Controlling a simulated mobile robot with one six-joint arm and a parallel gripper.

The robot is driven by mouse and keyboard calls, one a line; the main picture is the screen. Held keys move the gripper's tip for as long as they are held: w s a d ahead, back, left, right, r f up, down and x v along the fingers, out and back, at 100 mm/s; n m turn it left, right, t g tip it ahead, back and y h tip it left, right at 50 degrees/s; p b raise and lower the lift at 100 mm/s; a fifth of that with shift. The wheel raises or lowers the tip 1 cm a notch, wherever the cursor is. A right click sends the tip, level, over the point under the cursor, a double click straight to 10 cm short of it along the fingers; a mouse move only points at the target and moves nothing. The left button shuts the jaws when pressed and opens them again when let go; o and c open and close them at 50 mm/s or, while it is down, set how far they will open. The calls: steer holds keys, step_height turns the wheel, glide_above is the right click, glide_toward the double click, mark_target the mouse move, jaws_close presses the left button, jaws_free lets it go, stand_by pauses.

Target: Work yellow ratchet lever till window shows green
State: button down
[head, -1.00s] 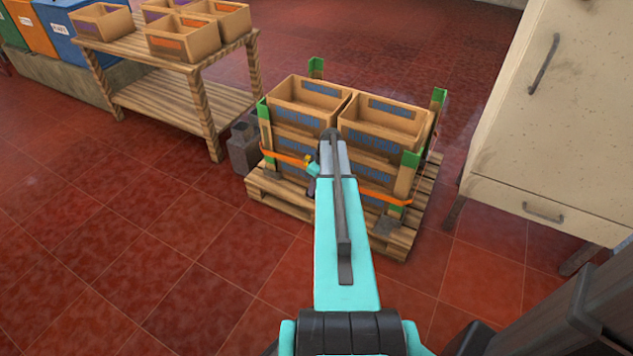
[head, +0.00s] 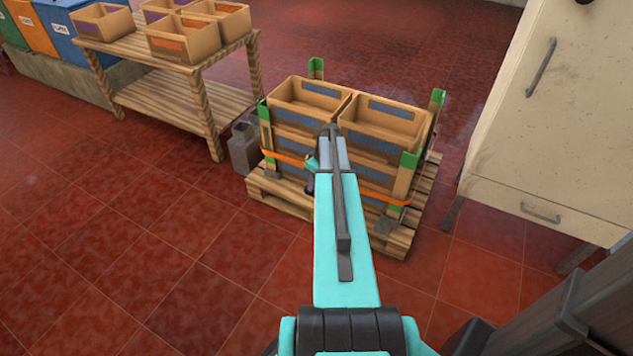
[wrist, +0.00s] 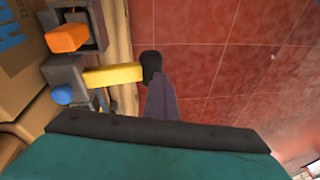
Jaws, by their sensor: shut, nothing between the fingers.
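In the wrist view the yellow ratchet lever (wrist: 112,76) sticks out to the right from a grey ratchet body (wrist: 62,75). A blue round part (wrist: 62,95) sits on that body, and an orange piece (wrist: 66,38) lies above it. My gripper (wrist: 155,85) is shut and empty at the lever's right end. A dark tip overlaps the lever's end there; I cannot tell whether they touch. No green window can be made out. In the head view my arm hides the lever, and an orange strap (head: 378,194) runs around the crate stack.
Stacked crates (head: 383,117) with green-topped corner posts stand on a wooden pallet (head: 285,199). A grey block (head: 243,148) is left of it. A wooden table (head: 190,90) stands behind left, a pale cabinet (head: 545,140) at right. The red floor in front left is clear.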

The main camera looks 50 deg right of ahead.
steer(key=shift+a+r+p, duration=0.1)
steer(key=shift+r+p, duration=0.35)
steer(key=shift+r, duration=0.25)
steer(key=shift+f, duration=0.1)
steer(key=shift+w+d+f+b, duration=0.1)
steer(key=shift+d+f+b, duration=0.2)
steer(key=shift+f, duration=0.4)
steer(key=shift+d+f+b, duration=0.15)
steer(key=shift+f+b, duration=0.1)
steer(key=shift+f, duration=0.45)
steer(key=shift+d+f, duration=0.1)
steer(key=shift+d, duration=0.05)
steer(key=shift+d+f, duration=0.3)
steer(key=shift+f, duration=0.3)
steer(key=shift+r, duration=0.15)
